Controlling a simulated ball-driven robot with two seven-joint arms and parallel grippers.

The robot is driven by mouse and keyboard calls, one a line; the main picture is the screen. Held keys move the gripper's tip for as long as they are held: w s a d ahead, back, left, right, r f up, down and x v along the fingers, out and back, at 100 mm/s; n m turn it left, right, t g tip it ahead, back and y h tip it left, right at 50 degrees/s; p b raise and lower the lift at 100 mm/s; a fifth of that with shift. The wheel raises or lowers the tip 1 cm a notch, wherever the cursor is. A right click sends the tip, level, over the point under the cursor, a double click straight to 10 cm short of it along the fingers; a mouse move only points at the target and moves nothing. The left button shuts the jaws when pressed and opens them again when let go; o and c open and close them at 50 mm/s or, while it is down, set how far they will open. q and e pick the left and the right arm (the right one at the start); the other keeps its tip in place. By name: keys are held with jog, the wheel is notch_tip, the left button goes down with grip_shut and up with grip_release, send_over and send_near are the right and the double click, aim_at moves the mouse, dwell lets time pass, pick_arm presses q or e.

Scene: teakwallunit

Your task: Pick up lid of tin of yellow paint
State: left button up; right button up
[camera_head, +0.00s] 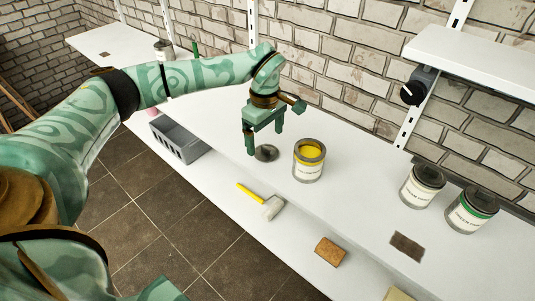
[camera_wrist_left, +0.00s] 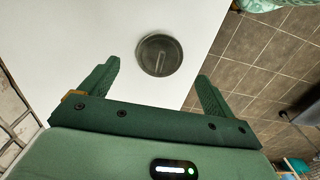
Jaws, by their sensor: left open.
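The tin of yellow paint (camera_head: 309,160) stands upright and uncovered on the white shelf, with yellow paint showing inside. A round dark grey lid (camera_head: 266,153) lies flat on the shelf just left of the tin. The lid also shows in the left wrist view (camera_wrist_left: 159,55), with a raised bar across its middle. My left gripper (camera_head: 264,146) is open and points down, above the lid. In the left wrist view my left gripper (camera_wrist_left: 160,80) has its two fingers wide apart, the lid beyond their tips. Nothing is between the fingers. My right gripper is not in view.
Two closed tins, one grey-labelled (camera_head: 422,186) and one green-banded (camera_head: 471,210), stand at the right. A grey crate (camera_head: 179,139) is at the left. The brick wall rises behind.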

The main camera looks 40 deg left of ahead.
aim_at(266, 147)
pick_arm(q)
notch_tip(266, 147, down, 4)
jog(key=shift+d+r+b, duration=0.1)
jog(key=shift+b, duration=0.5)
jog(key=shift+r, duration=0.15)
jog(key=shift+c, duration=0.3)
jog(key=c, duration=1)
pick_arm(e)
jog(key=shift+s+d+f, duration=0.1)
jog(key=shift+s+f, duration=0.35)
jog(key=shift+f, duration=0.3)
